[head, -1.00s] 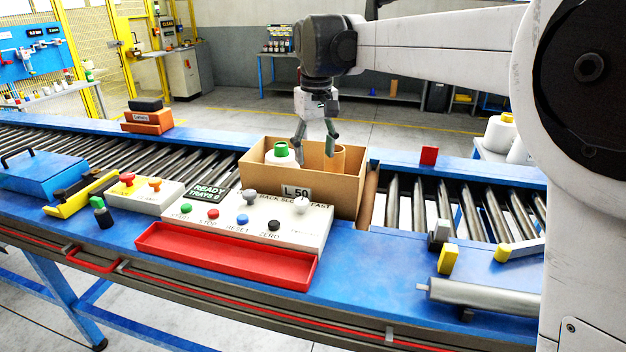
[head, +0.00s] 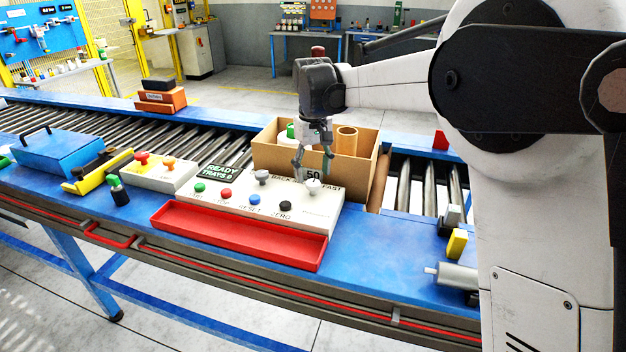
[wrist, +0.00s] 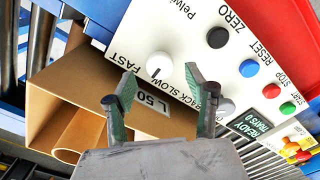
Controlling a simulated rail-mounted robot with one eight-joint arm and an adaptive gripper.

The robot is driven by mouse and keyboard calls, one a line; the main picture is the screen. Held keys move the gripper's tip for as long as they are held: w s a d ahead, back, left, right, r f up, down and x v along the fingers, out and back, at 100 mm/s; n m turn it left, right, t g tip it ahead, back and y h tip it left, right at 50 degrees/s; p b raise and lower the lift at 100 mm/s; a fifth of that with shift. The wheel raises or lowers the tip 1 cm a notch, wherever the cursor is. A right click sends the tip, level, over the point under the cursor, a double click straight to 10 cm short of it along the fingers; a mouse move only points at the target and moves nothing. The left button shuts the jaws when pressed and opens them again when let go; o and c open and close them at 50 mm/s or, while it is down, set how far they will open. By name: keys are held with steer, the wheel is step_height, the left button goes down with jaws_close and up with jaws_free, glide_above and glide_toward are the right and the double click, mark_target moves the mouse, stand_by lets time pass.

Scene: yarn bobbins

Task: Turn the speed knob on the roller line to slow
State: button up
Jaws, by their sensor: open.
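The speed knob (head: 313,187) is a pale round knob at the right end of the white control panel (head: 320,215), by the words SLOW and FAST. In the wrist view the knob (wrist: 158,67) carries a short dark mark. My gripper (head: 312,174) is open and empty, pointing down, above the panel's back edge and close to the knob. In the wrist view the knob lies just beyond the gap between the fingertips (wrist: 161,82), and I see no contact. A second, greyer knob (head: 262,177) stands to the left, by BACK; it shows beyond the right finger in the wrist view (wrist: 225,107).
A cardboard box (head: 368,165) with a green-topped bobbin and a brown tube stands right behind the panel. Several push buttons sit left of the speed knob. A red tray (head: 235,240) lies in front.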

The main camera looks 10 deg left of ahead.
mark_target(313, 182)
steer(key=shift+f, duration=1.75)
steer(key=shift+c, duration=0.5)
steer(key=c, duration=1)
steer(key=shift+c, duration=0.2)
steer(key=shift+n, duration=0.4)
steer(key=n+b, duration=0.2)
steer(key=n, duration=0.1)
steer(key=shift+n, duration=0.3)
steer(key=shift+n+b, duration=0.7)
steer(key=shift+n, duration=1.5)
